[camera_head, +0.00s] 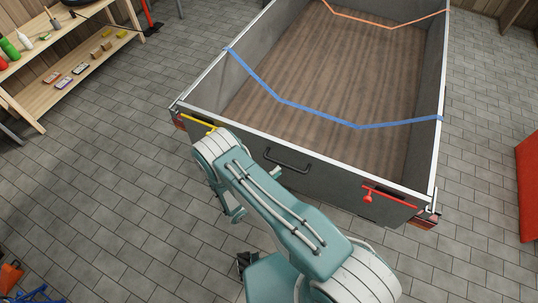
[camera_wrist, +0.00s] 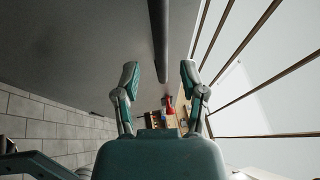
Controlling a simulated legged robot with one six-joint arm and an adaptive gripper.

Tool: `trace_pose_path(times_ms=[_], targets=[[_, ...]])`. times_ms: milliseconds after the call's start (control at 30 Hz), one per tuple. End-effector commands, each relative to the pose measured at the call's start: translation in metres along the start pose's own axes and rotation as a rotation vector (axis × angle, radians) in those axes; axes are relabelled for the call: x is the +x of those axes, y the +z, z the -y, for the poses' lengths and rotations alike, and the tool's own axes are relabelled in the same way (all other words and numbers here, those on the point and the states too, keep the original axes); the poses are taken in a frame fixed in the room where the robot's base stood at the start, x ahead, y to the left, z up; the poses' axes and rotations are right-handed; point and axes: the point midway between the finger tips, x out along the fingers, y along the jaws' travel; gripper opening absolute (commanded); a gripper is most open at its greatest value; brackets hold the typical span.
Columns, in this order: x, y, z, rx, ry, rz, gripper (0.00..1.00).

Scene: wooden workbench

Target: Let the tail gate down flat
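The grey tail gate (camera_head: 325,179) stands upright across the near end of the trailer. It has a black handle (camera_head: 288,161) at its middle. A yellow latch lever (camera_head: 198,123) is at its left end, partly hidden by my arm. A red latch lever (camera_head: 390,196) with a round knob is at its right end. My arm's end is in front of the gate's left part in the head view; the fingertips are not clear there. In the wrist view my gripper (camera_wrist: 159,74) is open, with a dark bar (camera_wrist: 159,35) showing between and beyond its fingers; I cannot tell whether they touch it.
The trailer bed (camera_head: 325,75) holds no cargo; a blue strap (camera_head: 320,117) and an orange strap (camera_head: 385,26) cross it. A wooden shelf (camera_head: 65,88) with small items stands at left. A red object (camera_head: 527,185) is at the right edge. Tiled floor (camera_head: 120,185) is clear around the gate.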

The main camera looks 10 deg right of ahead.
Motion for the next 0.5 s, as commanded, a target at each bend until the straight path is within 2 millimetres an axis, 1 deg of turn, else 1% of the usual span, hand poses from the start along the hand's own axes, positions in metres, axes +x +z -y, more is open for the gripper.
trace_pose_path(times_ms=[33,400,500], targets=[[-0.009,0.001,0.000,0.000,0.001,0.005,0.54],[-0.068,0.000,0.000,0.004,0.003,0.002,0.54],[-0.057,0.006,0.016,0.061,0.021,-0.059,0.54]])
